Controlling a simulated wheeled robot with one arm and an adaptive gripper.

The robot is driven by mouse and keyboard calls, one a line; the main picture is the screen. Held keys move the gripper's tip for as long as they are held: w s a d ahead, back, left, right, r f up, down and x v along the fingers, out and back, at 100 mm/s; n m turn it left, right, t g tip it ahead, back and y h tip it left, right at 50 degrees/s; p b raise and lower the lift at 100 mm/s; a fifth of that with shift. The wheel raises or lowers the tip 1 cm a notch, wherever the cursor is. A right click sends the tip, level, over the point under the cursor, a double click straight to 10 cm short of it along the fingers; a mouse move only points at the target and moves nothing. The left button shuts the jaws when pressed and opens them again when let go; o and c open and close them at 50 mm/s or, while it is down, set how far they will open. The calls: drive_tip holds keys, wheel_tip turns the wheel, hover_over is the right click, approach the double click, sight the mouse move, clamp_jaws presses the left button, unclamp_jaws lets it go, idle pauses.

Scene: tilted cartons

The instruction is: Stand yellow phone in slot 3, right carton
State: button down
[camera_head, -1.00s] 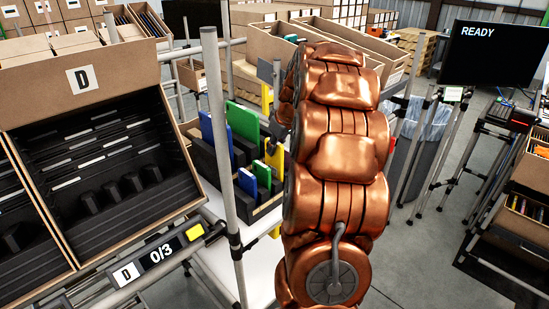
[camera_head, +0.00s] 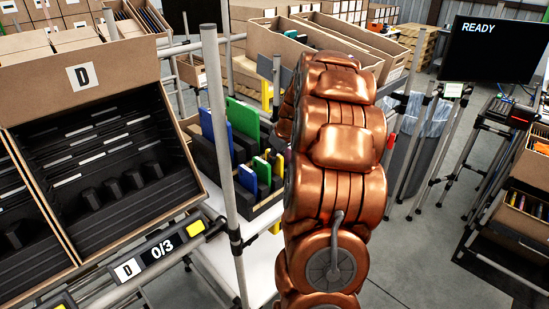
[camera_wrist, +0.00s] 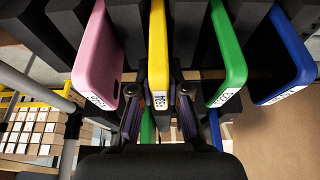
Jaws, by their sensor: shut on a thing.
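The yellow phone (camera_wrist: 158,60) stands on edge between dark foam dividers in the wrist view, its white label towards me. My gripper (camera_wrist: 158,115) has one finger on each side of its near end and is shut on it. In the head view my arm hides the gripper. The tilted carton marked D (camera_head: 82,75), at the left, has a black insert with several rows of slots. I see no phone in it. Another carton's edge shows to its left.
A pink phone (camera_wrist: 97,60) stands left of the yellow one; a green phone (camera_wrist: 228,60) and a blue phone (camera_wrist: 285,60) stand to its right. In the head view the dark phone rack (camera_head: 232,160) sits behind an upright pole (camera_head: 222,150). A counter reads 0/3.

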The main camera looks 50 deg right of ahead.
drive_tip(key=c, duration=1.2)
unclamp_jaws()
drive_tip(key=shift+o, duration=0.2)
drive_tip(key=shift+r+p, duration=0.1)
drive_tip(key=shift+p, duration=0.7)
drive_tip(key=b+v, duration=0.1)
drive_tip(key=v, duration=0.2)
drive_tip(key=b+v, duration=0.2)
drive_tip(key=v, duration=0.2)
drive_tip(key=shift+s+d+r, duration=0.15)
drive_tip(key=shift+s+r, duration=0.05)
drive_tip(key=shift+s, duration=0.15)
